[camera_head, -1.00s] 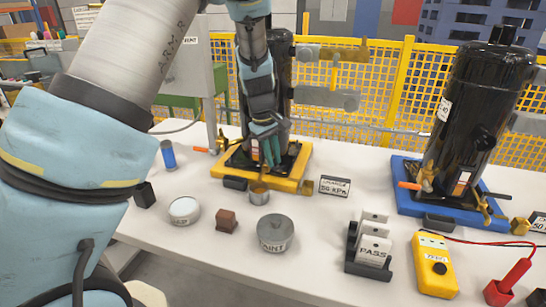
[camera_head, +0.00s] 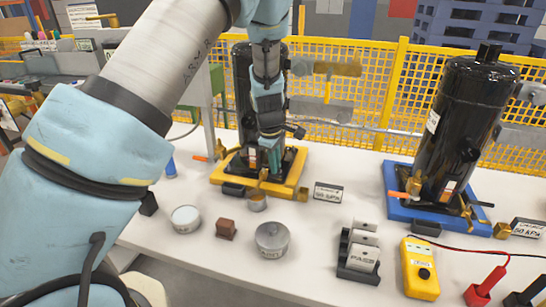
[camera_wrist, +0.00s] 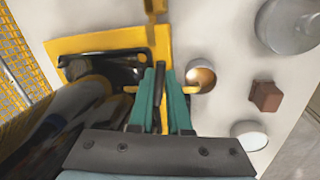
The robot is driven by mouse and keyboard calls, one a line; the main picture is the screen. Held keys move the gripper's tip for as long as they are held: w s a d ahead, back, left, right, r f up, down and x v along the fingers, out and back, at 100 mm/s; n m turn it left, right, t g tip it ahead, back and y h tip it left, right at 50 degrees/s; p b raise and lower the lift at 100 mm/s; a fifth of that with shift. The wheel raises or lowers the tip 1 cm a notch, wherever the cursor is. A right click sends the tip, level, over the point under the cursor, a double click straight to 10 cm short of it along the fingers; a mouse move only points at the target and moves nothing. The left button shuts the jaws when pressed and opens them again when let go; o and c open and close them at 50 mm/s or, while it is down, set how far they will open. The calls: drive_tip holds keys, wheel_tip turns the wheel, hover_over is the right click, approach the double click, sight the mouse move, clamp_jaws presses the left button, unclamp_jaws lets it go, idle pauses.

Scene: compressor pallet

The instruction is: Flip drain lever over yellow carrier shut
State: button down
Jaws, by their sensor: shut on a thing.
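The yellow carrier (camera_head: 222,178) stands on the white table with a black compressor (camera_head: 243,95) on it, partly behind my arm. My gripper (camera_head: 268,165) points down at the carrier's front right part. In the wrist view, its teal fingers (camera_wrist: 162,95) close around a slim dark drain lever (camera_wrist: 160,75), which stands out between their tips. Brass pieces show on both sides of the fingers. A small metal cup (camera_head: 257,203) sits just in front of the carrier and also shows in the wrist view (camera_wrist: 202,78). The valve body is mostly hidden by my fingers.
An orange-handled lever (camera_head: 200,158) juts from the carrier's left. A tag rack (camera_head: 357,272), yellow meter (camera_head: 420,268) and blue carrier (camera_head: 400,215) are to the right. A yellow fence (camera_head: 385,110) stands behind.

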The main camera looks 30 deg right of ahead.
drive_tip(key=shift+w+d+n+p, duration=0.25)
drive_tip(key=shift+d+n+p, duration=0.15)
drive_tip(key=shift+n+p, duration=0.75)
drive_tip(key=shift+w, duration=0.1)
drive_tip(key=c, duration=0.9)
unclamp_jaws()
drive_tip(key=shift+o, duration=0.2)
wheel_tip(320, 180, up, 11)
drive_tip(key=s+a+b, duration=0.1)
drive_tip(key=shift+s+a+f+b, duration=0.2)
drive_tip(key=shift+s+b, duration=0.1)
drive_tip(key=shift+s, duration=0.05)
